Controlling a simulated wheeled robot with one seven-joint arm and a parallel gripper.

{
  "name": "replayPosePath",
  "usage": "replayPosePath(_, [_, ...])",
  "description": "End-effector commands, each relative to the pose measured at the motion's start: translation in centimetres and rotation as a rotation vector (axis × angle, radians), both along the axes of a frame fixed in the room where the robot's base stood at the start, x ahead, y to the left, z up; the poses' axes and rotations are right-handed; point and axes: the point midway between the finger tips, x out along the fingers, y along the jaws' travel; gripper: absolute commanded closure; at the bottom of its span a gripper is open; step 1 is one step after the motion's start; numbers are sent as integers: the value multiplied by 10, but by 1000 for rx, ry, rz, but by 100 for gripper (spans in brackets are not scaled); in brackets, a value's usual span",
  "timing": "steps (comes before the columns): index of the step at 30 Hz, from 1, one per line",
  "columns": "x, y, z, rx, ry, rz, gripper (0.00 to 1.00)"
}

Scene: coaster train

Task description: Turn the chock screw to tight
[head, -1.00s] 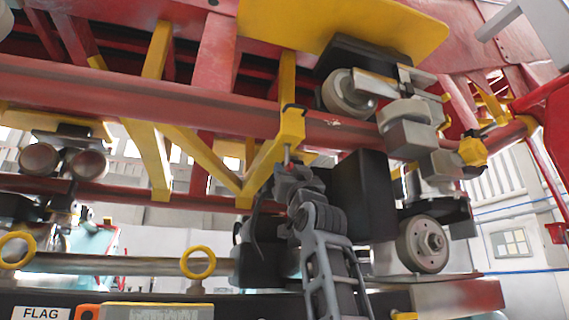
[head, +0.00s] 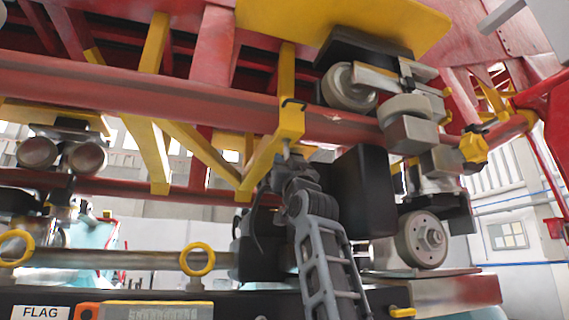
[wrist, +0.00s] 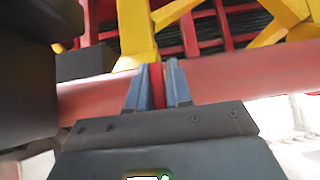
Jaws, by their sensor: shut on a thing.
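The yellow chock (head: 290,122) hangs on the red tube rail in the head view. A thin grey screw shaft (head: 286,149) comes down from its underside. My gripper (head: 284,163) points up from below at the lower end of this screw. In the wrist view my gripper (wrist: 158,88) has its two blue-grey fingers on either side of a narrow red piece (wrist: 157,85), which looks like the screw's handle. The fingers are shut on it. In the head view the fingers and wrist hide the handle, and how far the screw is turned cannot be told.
The red tube rail (head: 120,85) and yellow braces (head: 195,146) are close around my gripper. A black box (head: 363,190) and a grey wheel (head: 422,240) stand right of my arm. A yellow ring (head: 197,259) is at lower left. Another yellow clamp (head: 473,148) sits at right.

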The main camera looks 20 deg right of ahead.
Motion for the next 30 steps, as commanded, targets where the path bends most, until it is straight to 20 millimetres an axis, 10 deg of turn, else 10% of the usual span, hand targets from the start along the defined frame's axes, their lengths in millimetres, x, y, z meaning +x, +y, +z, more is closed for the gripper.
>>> replayPosePath(30, [0,0,0,-4,3,356,100])
